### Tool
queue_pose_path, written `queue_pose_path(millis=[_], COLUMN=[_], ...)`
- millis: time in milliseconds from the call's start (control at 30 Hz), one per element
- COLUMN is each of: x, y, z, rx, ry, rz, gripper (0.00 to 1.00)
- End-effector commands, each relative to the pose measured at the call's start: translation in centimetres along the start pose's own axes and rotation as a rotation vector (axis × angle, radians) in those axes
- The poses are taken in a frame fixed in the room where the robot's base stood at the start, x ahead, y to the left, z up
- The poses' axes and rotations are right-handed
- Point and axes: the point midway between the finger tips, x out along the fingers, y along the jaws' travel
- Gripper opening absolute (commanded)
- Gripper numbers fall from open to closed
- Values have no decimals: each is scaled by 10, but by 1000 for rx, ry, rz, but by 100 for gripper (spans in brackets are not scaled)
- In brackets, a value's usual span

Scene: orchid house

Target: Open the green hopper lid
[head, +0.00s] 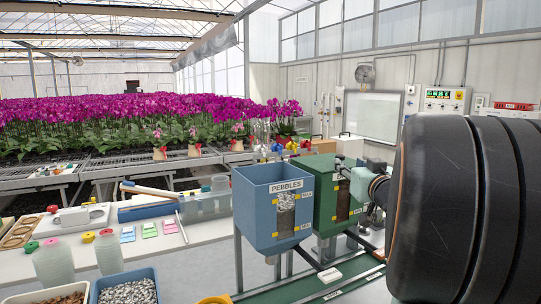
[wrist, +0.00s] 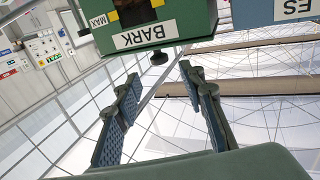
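The green hopper (head: 323,205) stands right of the blue hopper in the head view, partly behind it and my arm. In the wrist view the green hopper (wrist: 190,22) appears upside down at the top, with a BARK label. A dark knob (wrist: 158,58) sticks out from its lid side, which looks closed; the lid's outline is hard to make out. My gripper (wrist: 158,74) is open and empty, its two fingers spread on either side of the line to the knob, with the knob just past the fingertips. In the head view my gripper (head: 350,174) is at the green hopper's upper right.
The blue PEBBLES hopper (head: 265,195) stands close on the left and shows in the wrist view (wrist: 260,12). A white bench (head: 40,265) with cups, trays and tools lies left. Orchids fill benches behind. A control box (head: 445,100) hangs on the back wall.

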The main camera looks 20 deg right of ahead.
Motion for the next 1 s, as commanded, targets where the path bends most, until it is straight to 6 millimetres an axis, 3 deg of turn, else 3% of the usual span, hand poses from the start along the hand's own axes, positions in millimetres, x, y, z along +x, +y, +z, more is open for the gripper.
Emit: queue_pose_path(millis=[300,500,967,1000], x=[57,80,90,90], y=[0,0,0,0], z=[0,-1,0,0], rx=[2,1,0,0], ry=[-1,0,1,1], rz=[0,1,1,1], gripper=[37,37,37,33])
